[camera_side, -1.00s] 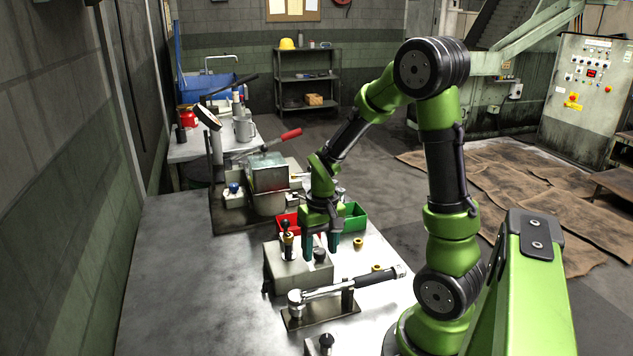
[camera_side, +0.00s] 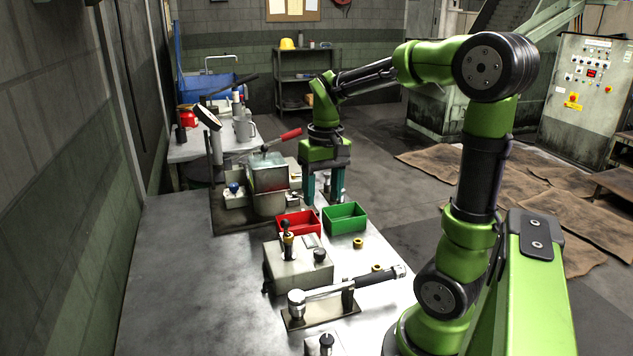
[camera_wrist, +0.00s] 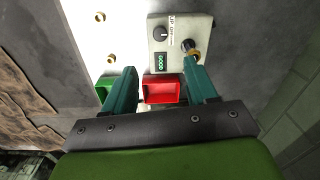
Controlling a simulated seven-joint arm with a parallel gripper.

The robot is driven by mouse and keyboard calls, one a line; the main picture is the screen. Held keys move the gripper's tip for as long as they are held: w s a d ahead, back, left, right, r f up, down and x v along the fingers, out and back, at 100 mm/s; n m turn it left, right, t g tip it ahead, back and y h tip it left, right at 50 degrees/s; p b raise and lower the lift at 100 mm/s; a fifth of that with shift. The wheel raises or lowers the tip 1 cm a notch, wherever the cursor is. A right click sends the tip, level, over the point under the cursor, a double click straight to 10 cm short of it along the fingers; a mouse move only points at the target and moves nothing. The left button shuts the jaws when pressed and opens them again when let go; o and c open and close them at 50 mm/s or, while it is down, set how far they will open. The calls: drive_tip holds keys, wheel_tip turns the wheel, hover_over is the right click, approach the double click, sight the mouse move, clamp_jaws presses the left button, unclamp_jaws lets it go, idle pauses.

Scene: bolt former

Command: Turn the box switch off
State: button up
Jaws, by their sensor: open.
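The grey box (camera_side: 298,272) sits on the metal bench, and its top shows in the wrist view (camera_wrist: 174,20). On it stand an upright lever with a black knob and brass collar (camera_side: 287,240) and a short dark round knob (camera_side: 320,256). In the wrist view the dark knob (camera_wrist: 163,34) lies beside a small printed label that seems to read "UP OFF", and a small green display (camera_wrist: 160,62) is lit. The lever's setting is hard to tell. My gripper (camera_side: 323,190) is open and empty, above and behind the red and green bins, apart from the box.
The red bin (camera_side: 298,232) and green bin (camera_side: 345,229) stand behind the box. A torque wrench on a stand (camera_side: 350,287) lies in front. Two brass nuts (camera_side: 358,243) sit to the right. A machine with a red-handled lever (camera_side: 268,177) stands at the back left. The bench's left side is clear.

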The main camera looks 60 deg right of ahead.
wheel_tip(320, 180, up, 2)
drive_tip(key=shift+r, duration=0.2)
drive_tip(key=s+a+n+t+y, duration=0.1)
drive_tip(key=s+a+n+t, duration=0.2)
drive_tip(key=a+t, duration=0.4)
drive_tip(key=s+a, duration=0.1)
drive_tip(key=a, duration=0.8)
drive_tip(key=shift+a+r+y, duration=0.3)
drive_tip(key=shift+a+r, duration=0.1)
drive_tip(key=shift+c, duration=0.3)
